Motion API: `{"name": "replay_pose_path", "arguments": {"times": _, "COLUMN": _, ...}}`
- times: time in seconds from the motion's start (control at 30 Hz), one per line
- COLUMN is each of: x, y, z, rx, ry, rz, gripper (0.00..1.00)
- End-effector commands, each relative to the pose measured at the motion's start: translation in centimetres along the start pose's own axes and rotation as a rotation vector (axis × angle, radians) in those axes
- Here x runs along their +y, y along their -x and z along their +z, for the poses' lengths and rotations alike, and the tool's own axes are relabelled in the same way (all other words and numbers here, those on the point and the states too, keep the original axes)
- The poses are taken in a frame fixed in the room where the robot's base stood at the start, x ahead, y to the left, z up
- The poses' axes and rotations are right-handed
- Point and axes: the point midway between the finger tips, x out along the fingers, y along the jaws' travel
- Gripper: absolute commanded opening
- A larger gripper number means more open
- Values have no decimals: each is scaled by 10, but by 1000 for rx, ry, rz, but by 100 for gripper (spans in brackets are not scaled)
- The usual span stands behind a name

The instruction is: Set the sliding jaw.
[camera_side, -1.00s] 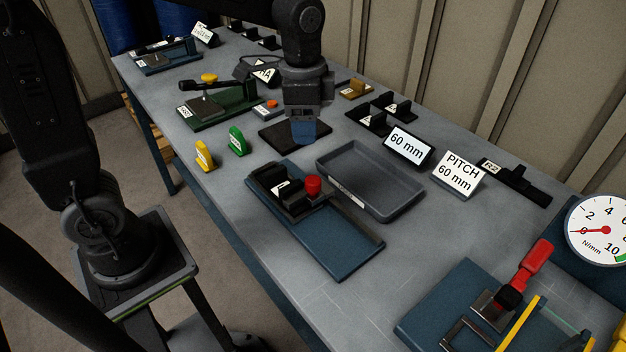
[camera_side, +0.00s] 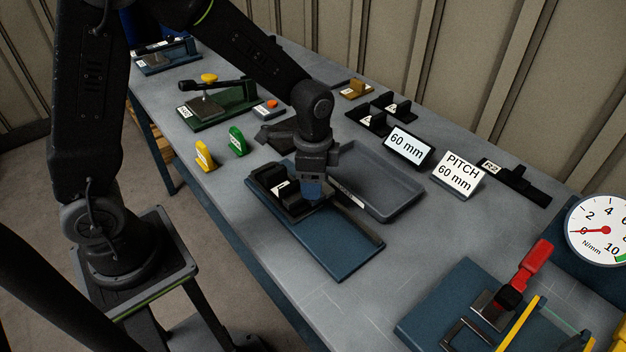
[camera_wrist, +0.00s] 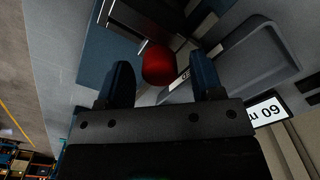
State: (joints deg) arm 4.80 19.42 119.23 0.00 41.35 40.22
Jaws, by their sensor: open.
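The jaw fixture is a blue base plate (camera_side: 335,250) on the bench with black jaw blocks (camera_side: 270,184) at its upper left end. A round red knob (camera_wrist: 158,64) belongs to this fixture; in the side view my gripper hides it. My gripper (camera_side: 312,190) is directly over the knob and points down at it. In the wrist view the two blue fingers of my gripper (camera_wrist: 163,85) are apart, with the knob between and just beyond their tips. I cannot tell whether either finger touches it. A display (camera_side: 407,146) and a "PITCH 60 mm" card (camera_side: 459,175) both read 60 mm.
A grey tray (camera_side: 400,205) lies right beside the fixture. A yellow and a green tab (camera_side: 237,142) stand to the left. A green clamp fixture (camera_side: 215,108) is behind. A press with a red lever (camera_side: 532,262) and a dial gauge (camera_side: 598,230) are at right front.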

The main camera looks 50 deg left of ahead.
Motion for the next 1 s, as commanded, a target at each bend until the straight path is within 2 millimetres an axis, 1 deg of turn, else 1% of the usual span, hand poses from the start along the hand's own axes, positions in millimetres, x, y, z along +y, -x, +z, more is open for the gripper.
{"name": "replay_pose_path", "arguments": {"times": 0.03, "x": 0, "y": -5, "z": 0, "rx": -2, "ry": 0, "rz": 1, "gripper": 60}}
{"name": "replay_pose_path", "arguments": {"times": 0.13, "x": 0, "y": -9, "z": 0, "rx": -1, "ry": 0, "rz": 1, "gripper": 60}}
{"name": "replay_pose_path", "arguments": {"times": 0.4, "x": 0, "y": -10, "z": 0, "rx": 0, "ry": 0, "rz": 0, "gripper": 60}}
{"name": "replay_pose_path", "arguments": {"times": 0.47, "x": 0, "y": -10, "z": 0, "rx": 0, "ry": 0, "rz": 0, "gripper": 56}}
{"name": "replay_pose_path", "arguments": {"times": 1.0, "x": 0, "y": -9, "z": 0, "rx": 0, "ry": 0, "rz": 0, "gripper": 4}}
